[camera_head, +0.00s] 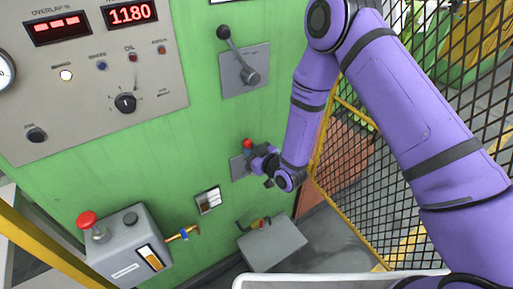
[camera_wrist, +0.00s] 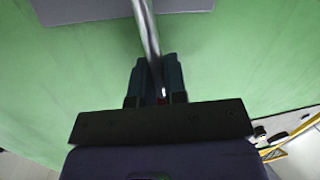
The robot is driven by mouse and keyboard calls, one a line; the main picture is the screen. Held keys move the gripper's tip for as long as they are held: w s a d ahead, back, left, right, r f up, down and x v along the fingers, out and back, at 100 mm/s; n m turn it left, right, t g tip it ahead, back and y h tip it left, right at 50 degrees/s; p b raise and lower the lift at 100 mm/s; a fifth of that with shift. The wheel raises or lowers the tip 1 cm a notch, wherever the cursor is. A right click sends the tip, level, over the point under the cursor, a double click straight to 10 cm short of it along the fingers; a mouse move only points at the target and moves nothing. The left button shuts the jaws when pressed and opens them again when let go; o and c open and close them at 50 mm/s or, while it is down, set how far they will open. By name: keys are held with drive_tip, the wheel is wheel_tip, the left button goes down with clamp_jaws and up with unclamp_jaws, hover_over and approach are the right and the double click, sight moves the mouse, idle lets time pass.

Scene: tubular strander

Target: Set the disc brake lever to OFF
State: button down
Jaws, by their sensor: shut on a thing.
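A lever with a red knob (camera_head: 247,144) stands out from a small grey plate (camera_head: 237,168) low on the green panel. My gripper (camera_head: 256,160) is at this lever, just below the knob. In the wrist view my gripper (camera_wrist: 155,68) is shut on the metal lever rod (camera_wrist: 147,32), which runs up between the dark fingers; a bit of red shows deep between them. A larger lever with a black knob (camera_head: 223,33) sits above on a grey plate (camera_head: 233,78), apart from my gripper. Lever labels are not readable.
A grey control panel (camera_head: 100,120) with displays and knobs is at upper left. A grey box with a red button (camera_head: 87,219) is at lower left. A grey box (camera_head: 272,245) stands below. A mesh fence (camera_head: 440,70) with a yellow frame closes off the right.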

drive_tip(key=shift+s+a+r+n+h, duration=0.1)
drive_tip(key=shift+s+a+n, duration=0.15)
drive_tip(key=shift+a+n, duration=0.3)
drive_tip(key=shift+s+a+f+n+h, duration=0.1)
drive_tip(key=shift+s+a+n, duration=0.2)
drive_tip(key=shift+a+n, duration=0.25)
drive_tip(key=shift+s+a+r+n+h, duration=0.1)
drive_tip(key=shift+s+a+n, duration=0.25)
drive_tip(key=shift+a, duration=0.45)
drive_tip(key=c, duration=1.2)
unclamp_jaws()
drive_tip(key=shift+s, duration=0.1)
drive_tip(key=shift+o, duration=0.2)
drive_tip(key=shift+f, duration=0.2)
drive_tip(key=shift+s+d, duration=0.2)
drive_tip(key=shift+d, duration=0.15)
approach(231, 150)
drive_tip(key=v, duration=0.4)
drive_tip(key=shift+s+d, duration=0.15)
drive_tip(key=shift+d, duration=0.15)
